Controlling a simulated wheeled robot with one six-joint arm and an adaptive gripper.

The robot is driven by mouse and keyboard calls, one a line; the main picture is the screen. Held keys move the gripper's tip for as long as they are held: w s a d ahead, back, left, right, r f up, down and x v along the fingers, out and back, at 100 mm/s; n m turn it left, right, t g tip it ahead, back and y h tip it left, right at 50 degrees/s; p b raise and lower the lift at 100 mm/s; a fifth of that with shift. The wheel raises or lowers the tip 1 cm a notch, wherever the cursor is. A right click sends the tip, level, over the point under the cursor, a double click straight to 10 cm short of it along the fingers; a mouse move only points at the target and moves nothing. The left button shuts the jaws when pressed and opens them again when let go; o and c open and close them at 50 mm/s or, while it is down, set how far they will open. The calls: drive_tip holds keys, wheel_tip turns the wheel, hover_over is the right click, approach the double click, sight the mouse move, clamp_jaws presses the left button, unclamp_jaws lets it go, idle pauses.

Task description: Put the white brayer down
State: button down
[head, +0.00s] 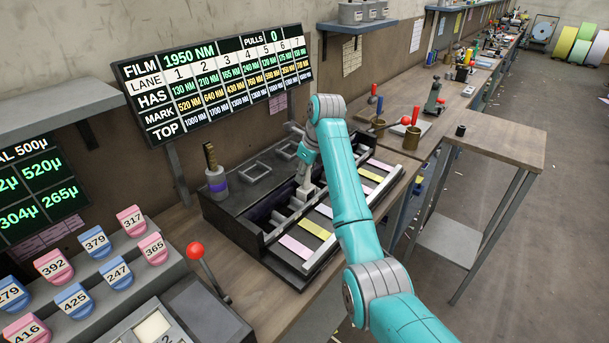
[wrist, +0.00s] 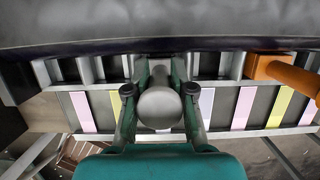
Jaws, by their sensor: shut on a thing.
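My gripper (wrist: 158,98) is shut on the white brayer, whose pale rounded handle end (wrist: 160,108) shows between the fingers in the wrist view. The rest of the brayer is mostly hidden below it. In the head view my gripper (head: 304,172) is low over the black bench unit (head: 228,224), at its row of grey-divided slots. The slots (wrist: 108,70) lie directly under the brayer in the wrist view. I cannot tell whether the brayer touches them.
An orange brayer (wrist: 285,72) lies in the slots to the right in the wrist view. Pink and yellow strips (head: 295,246) run along the unit's front. A lane board (head: 215,80) hangs behind. A red-knobbed lever (head: 207,270) stands at the near left. A jar with a brush (head: 216,180) stands on the unit.

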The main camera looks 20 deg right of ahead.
drive_tip(key=shift+f, duration=0.2)
drive_tip(key=shift+f, duration=0.15)
drive_tip(key=c, duration=1)
unclamp_jaws()
